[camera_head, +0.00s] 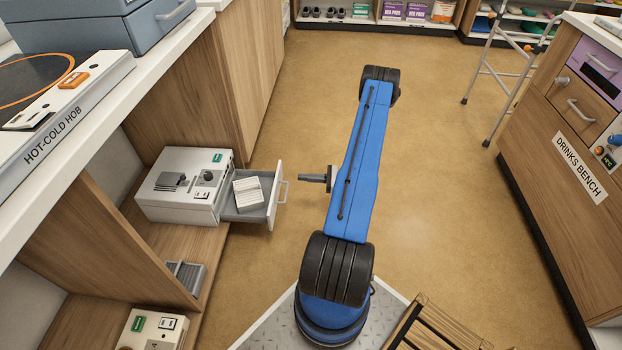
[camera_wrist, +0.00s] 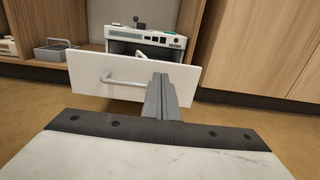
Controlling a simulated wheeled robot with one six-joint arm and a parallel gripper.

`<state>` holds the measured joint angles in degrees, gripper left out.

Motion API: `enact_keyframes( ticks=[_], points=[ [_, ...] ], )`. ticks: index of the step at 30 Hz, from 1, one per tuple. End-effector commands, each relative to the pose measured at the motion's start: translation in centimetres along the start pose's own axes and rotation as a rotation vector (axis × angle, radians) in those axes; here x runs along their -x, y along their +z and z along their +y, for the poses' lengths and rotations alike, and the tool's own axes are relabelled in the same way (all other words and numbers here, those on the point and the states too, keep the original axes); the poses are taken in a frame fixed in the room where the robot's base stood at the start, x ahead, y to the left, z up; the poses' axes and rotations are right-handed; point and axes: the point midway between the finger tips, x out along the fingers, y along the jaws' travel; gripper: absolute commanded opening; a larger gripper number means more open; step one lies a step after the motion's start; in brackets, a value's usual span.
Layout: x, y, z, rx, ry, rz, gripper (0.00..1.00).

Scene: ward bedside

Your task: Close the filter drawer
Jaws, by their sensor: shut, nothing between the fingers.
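The filter drawer (camera_head: 251,200) is pulled out to the right of a white machine (camera_head: 184,187) on a low shelf. A white ribbed filter block (camera_head: 249,193) lies in the drawer. The drawer front has a bar handle (camera_head: 284,192). My gripper (camera_head: 303,178) is shut and empty, to the right of the handle and apart from it in the head view. In the wrist view, my gripper (camera_wrist: 158,80) points at the white drawer front (camera_wrist: 87,75), overlapping the right end of the handle (camera_wrist: 124,79); whether it touches cannot be told there.
A hot-cold hob (camera_head: 70,110) stands on the counter above the shelf. A grey basket (camera_head: 186,275) sits on the shelf nearer me. The drinks bench (camera_head: 560,165) and a walking frame (camera_head: 510,70) are on the right.

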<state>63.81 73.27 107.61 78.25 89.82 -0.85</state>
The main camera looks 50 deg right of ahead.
Motion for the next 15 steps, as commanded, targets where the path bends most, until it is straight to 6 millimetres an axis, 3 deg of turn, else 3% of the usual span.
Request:
enact_keyframes(
  ticks=[9, 15],
  points=[
    [-5.6, 0.0, 0.1, 0.0, 0.003, 0.0, 0.0],
    [-7.8, 0.0, 0.0, 0.0, 0.001, 0.0, 0.0]
  ],
)
